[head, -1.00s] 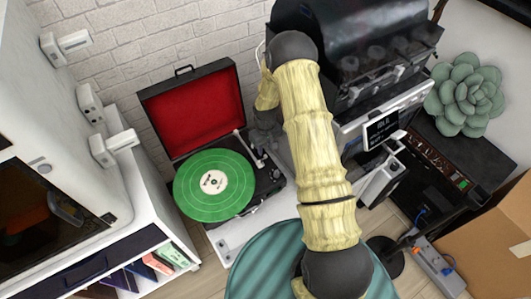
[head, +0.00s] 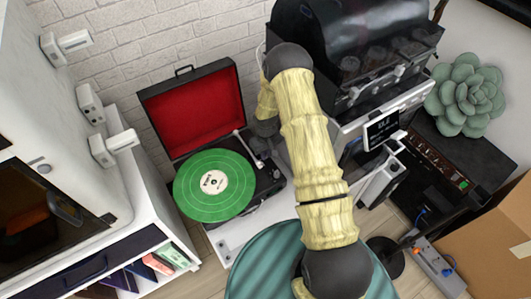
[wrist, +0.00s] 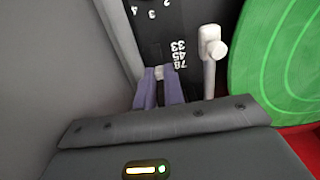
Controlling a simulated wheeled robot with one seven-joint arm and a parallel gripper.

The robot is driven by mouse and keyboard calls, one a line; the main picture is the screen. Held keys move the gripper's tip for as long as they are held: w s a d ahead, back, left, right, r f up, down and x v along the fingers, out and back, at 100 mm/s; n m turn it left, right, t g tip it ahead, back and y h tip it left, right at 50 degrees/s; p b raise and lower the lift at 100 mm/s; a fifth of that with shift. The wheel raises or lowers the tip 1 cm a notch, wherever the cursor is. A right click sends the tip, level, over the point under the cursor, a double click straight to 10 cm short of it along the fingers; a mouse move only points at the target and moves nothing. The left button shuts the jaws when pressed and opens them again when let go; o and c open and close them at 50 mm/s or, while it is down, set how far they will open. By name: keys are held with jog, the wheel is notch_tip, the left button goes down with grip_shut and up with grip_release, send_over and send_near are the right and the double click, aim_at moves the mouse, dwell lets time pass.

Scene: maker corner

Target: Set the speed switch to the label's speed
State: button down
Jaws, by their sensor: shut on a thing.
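The record player (head: 268,186) stands open on a white surface, with a green record (head: 205,205) on it. The record's pale centre label (head: 213,182) has print too small to read; part of the record shows in the wrist view (wrist: 285,60). In the wrist view, the speed scale (wrist: 179,56) reads 33, 45 and 78. My gripper (wrist: 160,80) is shut on the small light speed switch (wrist: 158,71), which sits close to the 78 end. Its exact setting is partly hidden by the fingers. In the head view my arm hides most of the gripper.
The pale tonearm part (wrist: 210,50) stands just right of my fingers in the wrist view. The raised red-lined lid (head: 195,105) is behind the record. A black-hooded machine (head: 365,50) stands at the right, with a teal round stool (head: 260,265) in front.

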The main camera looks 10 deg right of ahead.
jog(key=shift+s+d, duration=0.35)
jog(key=shift+s, duration=0.2)
jog(key=shift+s+a, duration=0.1)
jog(key=shift+s, duration=0.05)
jog(key=c, duration=1.5)
grip_release()
jog(key=shift+w+r, duration=0.15)
jog(key=shift+w, duration=0.05)
jog(key=shift+r, duration=0.3)
notch_tip(320, 180, up, 16)
jog(key=shift+s+r+p, duration=0.1)
jog(key=shift+r+p, duration=0.15)
jog(key=shift+p, duration=0.05)
